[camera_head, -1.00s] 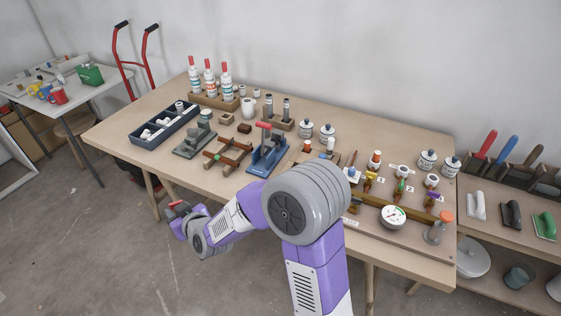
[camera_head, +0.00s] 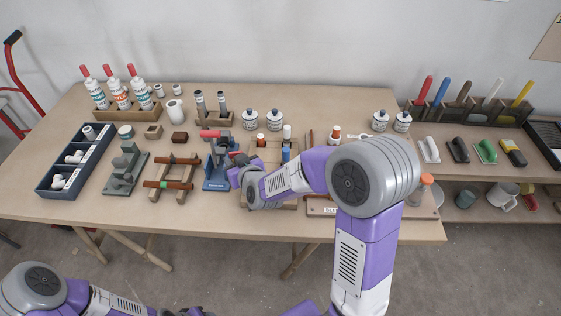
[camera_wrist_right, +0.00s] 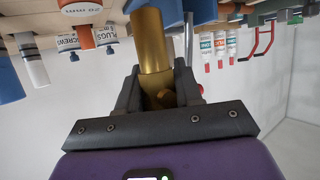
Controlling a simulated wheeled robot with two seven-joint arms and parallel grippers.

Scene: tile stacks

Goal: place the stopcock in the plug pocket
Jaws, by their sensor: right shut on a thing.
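My right gripper (camera_head: 237,165) is above the table, just right of the blue stand with the red handle (camera_head: 212,165). In the right wrist view it is shut on a brass-coloured cylindrical piece with a small side stub, which I take to be the stopcock (camera_wrist_right: 152,42). The stopcock cannot be made out in the head view. A wooden rack (camera_head: 288,204) with blue, white and orange-topped pieces lies partly behind my right forearm. I cannot tell which opening is the plug pocket. Of my left arm only links show at the lower left; its gripper is out of view.
Left of the stand are a wooden frame (camera_head: 167,185), a grey-green fixture (camera_head: 124,170) and a dark divided tray (camera_head: 52,180). Glue bottles (camera_head: 118,95) and lidded jars (camera_head: 249,119) stand behind. The table's front left is clear.

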